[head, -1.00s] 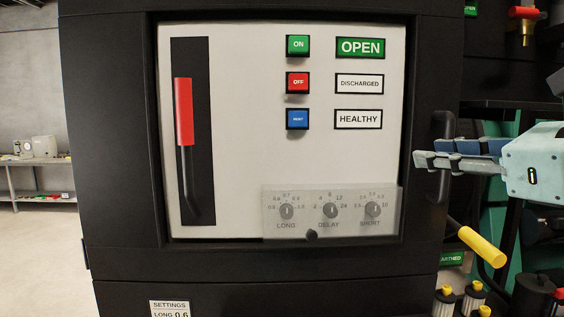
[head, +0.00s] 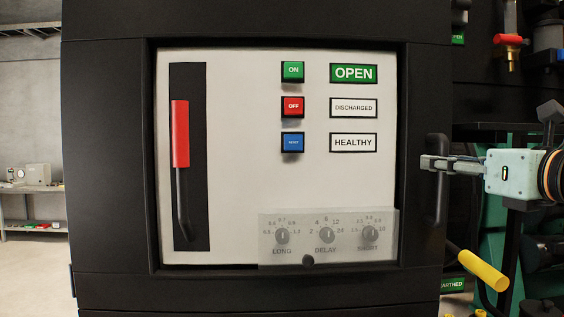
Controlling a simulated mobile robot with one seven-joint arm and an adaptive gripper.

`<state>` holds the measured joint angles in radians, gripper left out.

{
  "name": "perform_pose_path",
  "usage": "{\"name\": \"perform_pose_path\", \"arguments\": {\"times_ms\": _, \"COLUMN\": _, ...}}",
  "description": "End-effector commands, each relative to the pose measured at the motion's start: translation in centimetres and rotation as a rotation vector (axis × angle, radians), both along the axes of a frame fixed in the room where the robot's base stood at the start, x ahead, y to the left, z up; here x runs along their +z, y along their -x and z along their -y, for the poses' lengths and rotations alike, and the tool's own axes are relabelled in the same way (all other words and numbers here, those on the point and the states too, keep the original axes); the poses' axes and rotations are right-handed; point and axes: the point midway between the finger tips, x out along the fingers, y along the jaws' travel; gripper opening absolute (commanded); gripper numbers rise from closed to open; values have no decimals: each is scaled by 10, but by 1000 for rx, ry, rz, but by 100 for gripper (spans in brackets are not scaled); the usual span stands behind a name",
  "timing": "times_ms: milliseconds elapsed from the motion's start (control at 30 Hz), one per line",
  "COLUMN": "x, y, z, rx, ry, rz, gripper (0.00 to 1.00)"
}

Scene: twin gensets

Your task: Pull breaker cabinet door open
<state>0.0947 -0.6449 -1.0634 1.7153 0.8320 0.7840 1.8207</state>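The breaker cabinet door (head: 110,150) is a black frame around a pale panel, and it looks closed. Its dark vertical handle (head: 437,205) is on the right edge of the door. My gripper (head: 428,163) reaches in from the right at the handle's upper half. Its grey fingers overlap the handle, with the tips a little left of it. One finger largely hides the other, so I cannot tell whether they grip the handle or only lie across it.
The panel carries a red lever (head: 180,135), ON, OFF and reset buttons (head: 293,107), and dials behind a clear cover (head: 325,238). A yellow-gripped lever (head: 483,270) sticks out below my gripper. A shelf (head: 30,190) stands far left, with open floor before it.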

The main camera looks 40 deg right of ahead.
Motion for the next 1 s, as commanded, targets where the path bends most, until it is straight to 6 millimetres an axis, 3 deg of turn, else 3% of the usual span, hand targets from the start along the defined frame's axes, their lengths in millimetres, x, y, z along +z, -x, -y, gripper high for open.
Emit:
{"name": "perform_pose_path", "arguments": {"times_ms": 367, "x": 0, "y": -5, "z": 2, "rx": 0, "ry": 1, "rz": 0, "gripper": 28}}
{"name": "perform_pose_path", "arguments": {"times_ms": 633, "x": 0, "y": -5, "z": 2, "rx": 0, "ry": 1, "rz": 0, "gripper": 0}}
{"name": "perform_pose_path", "arguments": {"times_ms": 1000, "x": 0, "y": -4, "z": 2, "rx": 0, "ry": 1, "rz": 0, "gripper": 0}}
